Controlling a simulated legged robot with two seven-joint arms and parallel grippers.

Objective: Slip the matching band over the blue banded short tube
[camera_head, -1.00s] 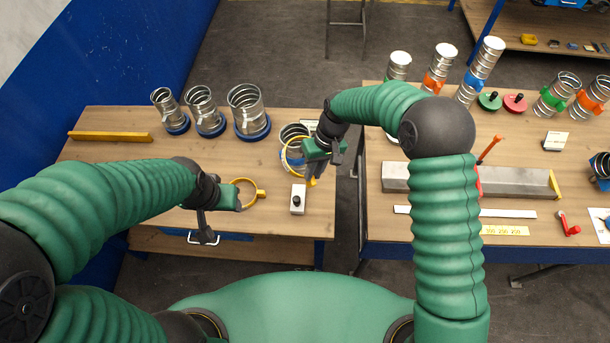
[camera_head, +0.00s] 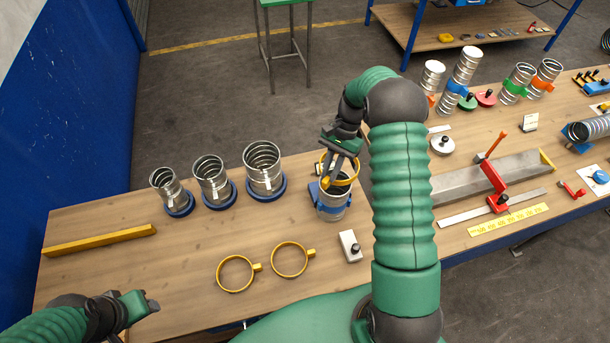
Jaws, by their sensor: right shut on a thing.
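The blue banded short tube (camera_head: 331,214) stands upright near the right end of the left table, a silver ribbed tube with a blue band around it. My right gripper (camera_head: 340,178) is over its top, shut on a yellow band (camera_head: 354,166). That band is at the tube's mouth; I cannot tell whether it is around the rim or just above it. Two more yellow bands, a left one (camera_head: 236,289) and a right one (camera_head: 290,275), lie flat on the table. My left gripper (camera_head: 150,302) is at the lower left, apart from them; its jaw opening is unclear.
Three silver ribbed tubes on blue bases (camera_head: 265,172) stand along the back edge. A yellow bar (camera_head: 100,240) lies at the left. A white block with a black knob (camera_head: 350,246) is just in front of the tube. The right table (camera_head: 475,210) is crowded.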

